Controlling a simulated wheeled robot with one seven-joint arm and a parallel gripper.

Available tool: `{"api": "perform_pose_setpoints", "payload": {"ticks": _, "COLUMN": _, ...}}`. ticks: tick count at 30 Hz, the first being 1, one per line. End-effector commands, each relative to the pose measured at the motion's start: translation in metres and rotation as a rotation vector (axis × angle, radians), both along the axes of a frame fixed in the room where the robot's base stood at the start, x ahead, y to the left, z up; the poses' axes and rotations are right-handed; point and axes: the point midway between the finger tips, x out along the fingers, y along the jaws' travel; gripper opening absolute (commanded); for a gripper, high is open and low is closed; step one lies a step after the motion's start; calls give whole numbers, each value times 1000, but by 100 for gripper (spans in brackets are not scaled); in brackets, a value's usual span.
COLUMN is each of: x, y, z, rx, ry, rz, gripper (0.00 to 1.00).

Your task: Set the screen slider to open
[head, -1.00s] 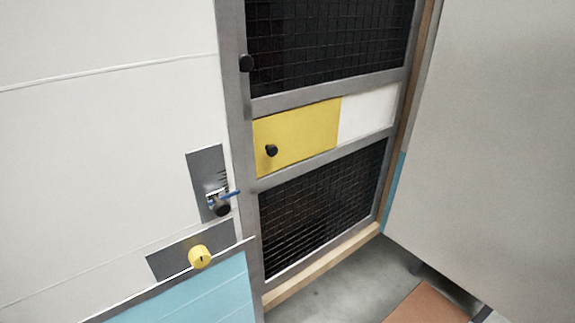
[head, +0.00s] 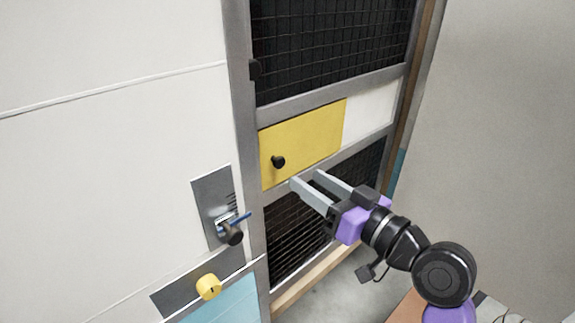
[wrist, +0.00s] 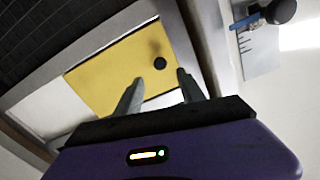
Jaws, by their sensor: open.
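The screen slider is a yellow panel (head: 308,141) with a black round knob (head: 278,162) near its left end. It sits in the middle band of the screen door and covers the left part; a white stretch (head: 370,112) shows to its right. My gripper (head: 304,178) is open and empty, its two fingers pointing toward the panel, just below and right of the knob in the head view. In the wrist view the yellow panel (wrist: 110,75) and knob (wrist: 160,63) lie ahead of the open fingers (wrist: 162,88), with the knob between and beyond them. I see no contact.
Dark mesh fills the door above (head: 330,45) and below the band. A latch plate with a blue-tipped lever (head: 222,218) and a yellow dial (head: 208,287) sit on the white wall at left. A plain panel (head: 500,130) stands at right.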

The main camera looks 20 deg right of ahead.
Motion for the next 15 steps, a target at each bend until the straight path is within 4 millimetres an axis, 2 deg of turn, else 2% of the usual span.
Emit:
{"api": "perform_pose_setpoints", "payload": {"ticks": 9, "x": 43, "y": 15, "z": 2, "rx": 1, "ry": 0, "rz": 3, "gripper": 47}}
{"api": "perform_pose_setpoints", "payload": {"ticks": 15, "x": 64, "y": 21, "z": 1, "rx": 1, "ry": 0, "rz": 1, "gripper": 47}}
